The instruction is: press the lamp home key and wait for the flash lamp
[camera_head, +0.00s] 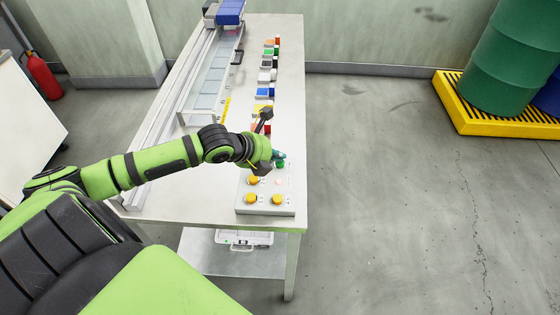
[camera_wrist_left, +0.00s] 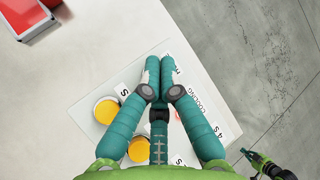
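The wrist view shows two yellow keys (camera_wrist_left: 107,110) (camera_wrist_left: 141,148) and a reddish spot half hidden by a finger. One label reads "COOLING"; I cannot tell which key is lamp home. My left gripper (camera_head: 279,156) is over the panel's far edge; its teal fingertips (camera_wrist_left: 158,66) are together with nothing between them. Contact with a key cannot be told. No flash lamp is identifiable.
A gantry rail (camera_head: 185,85) with a blue block (camera_head: 230,12) runs along the bench's left. Several coloured blocks line its right side. A green drum (camera_head: 510,60) stands on a yellow pallet. A green and dark part, likely my right arm (camera_wrist_left: 265,165), shows at the wrist view's corner.

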